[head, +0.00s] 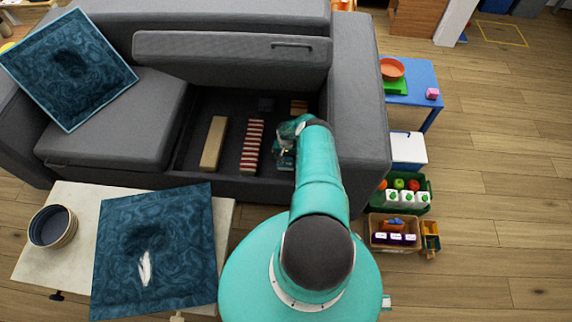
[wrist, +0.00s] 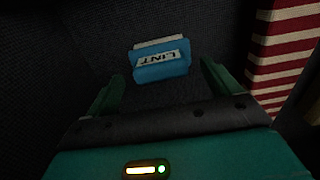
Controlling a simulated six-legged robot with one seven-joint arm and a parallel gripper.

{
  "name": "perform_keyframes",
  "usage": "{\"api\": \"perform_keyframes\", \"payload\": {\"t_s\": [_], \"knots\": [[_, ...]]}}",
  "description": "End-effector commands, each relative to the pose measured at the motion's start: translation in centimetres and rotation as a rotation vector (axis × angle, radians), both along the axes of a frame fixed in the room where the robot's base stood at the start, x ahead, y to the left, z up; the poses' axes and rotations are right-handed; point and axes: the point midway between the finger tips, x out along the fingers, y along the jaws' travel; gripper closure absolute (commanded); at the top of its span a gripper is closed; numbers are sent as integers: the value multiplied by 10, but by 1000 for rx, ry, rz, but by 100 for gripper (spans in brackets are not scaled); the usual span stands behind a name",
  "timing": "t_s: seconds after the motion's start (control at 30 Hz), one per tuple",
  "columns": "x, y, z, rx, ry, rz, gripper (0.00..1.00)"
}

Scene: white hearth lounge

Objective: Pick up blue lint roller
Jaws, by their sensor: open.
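The blue lint roller (wrist: 160,62) shows in the wrist view, with a white label reading "LINT" upside down. It lies on the dark floor of the sofa's storage compartment (head: 228,108). My gripper (wrist: 160,82) is open, with one finger to each side of the roller and the roller at or just beyond the fingertips. I cannot tell whether the fingers touch it. In the head view my gripper (head: 285,150) reaches down into the right part of the compartment. The roller cannot be made out there, behind my arm.
A red-and-white striped item (head: 252,147) lies close beside my gripper, and a beige block (head: 213,143) lies farther left. The compartment's raised lid (head: 230,60) stands behind. The sofa's right armrest (head: 360,120) and the front wall bound the space.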

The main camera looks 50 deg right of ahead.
Motion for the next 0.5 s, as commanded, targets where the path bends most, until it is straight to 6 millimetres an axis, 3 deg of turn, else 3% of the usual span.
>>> {"api": "perform_keyframes", "payload": {"t_s": [0.2,0.5], "knots": [[1,1,-18,1,-1,1,11],[0,0,-21,-1,1,1,11]]}}
